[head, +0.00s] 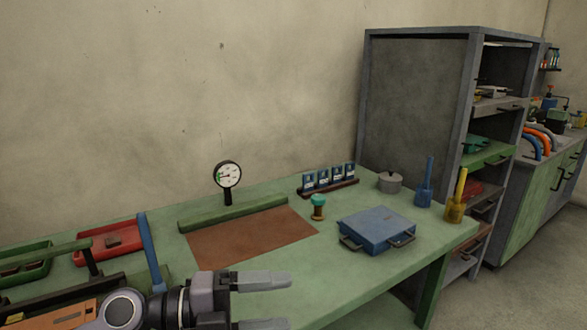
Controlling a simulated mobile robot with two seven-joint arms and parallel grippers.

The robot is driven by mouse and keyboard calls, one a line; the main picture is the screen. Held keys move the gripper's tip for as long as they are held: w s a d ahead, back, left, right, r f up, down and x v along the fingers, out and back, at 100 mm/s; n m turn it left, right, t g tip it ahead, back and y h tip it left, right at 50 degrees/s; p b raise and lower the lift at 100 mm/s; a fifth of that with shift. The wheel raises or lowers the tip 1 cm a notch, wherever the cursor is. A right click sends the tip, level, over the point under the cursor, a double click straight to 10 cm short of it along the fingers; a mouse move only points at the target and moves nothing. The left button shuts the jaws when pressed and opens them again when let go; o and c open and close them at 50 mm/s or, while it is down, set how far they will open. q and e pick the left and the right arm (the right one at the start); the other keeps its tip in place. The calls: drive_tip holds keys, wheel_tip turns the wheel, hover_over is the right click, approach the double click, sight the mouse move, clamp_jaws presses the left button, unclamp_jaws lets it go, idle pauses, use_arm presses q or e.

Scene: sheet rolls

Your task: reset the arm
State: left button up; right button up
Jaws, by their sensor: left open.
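My left gripper (272,303) is in the head view at the bottom, left of centre, with its arm coming in from the left. Its two grey fingers point right and are apart, with nothing between them. The lower finger is partly cut off by the bottom edge. The gripper is over the front part of the green workbench (330,277), in front of a brown mat (250,237). My right gripper is not in the picture.
A blue case (377,230) stands right of the gripper, with a green-topped knob (318,207) behind it. A dial gauge (228,176) and red tray (108,241) are further back.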

use_arm(q)
drive_tip(key=w+a+r+n+t+y, duration=0.15)
drive_tip(key=a+r+n+t, duration=0.35)
drive_tip(key=n+t, duration=0.75)
drive_tip(key=w+a+f+n+t+y, duration=0.1)
drive_tip(key=a+f+n+t+y, duration=0.2)
drive_tip(key=a+f+n+y, duration=0.8)
drive_tip(key=s+a+f+n+g+y, duration=0.4)
drive_tip(key=s+f+n+g+y, duration=0.1)
drive_tip(key=s+f+n+g, duration=0.15)
drive_tip(key=s+f+g, duration=0.4)
drive_tip(key=s+f, duration=0.1)
drive_tip(key=s, duration=0.3)
drive_tip(key=s+f+g, duration=0.4)
drive_tip(key=s, duration=0.4)
drive_tip(key=w+d+f+m+t+h, duration=0.1)
drive_tip(key=w+d+f+t+h, duration=0.2)
drive_tip(key=w+f+t, duration=0.3)
drive_tip(key=shift+f, duration=1.7)
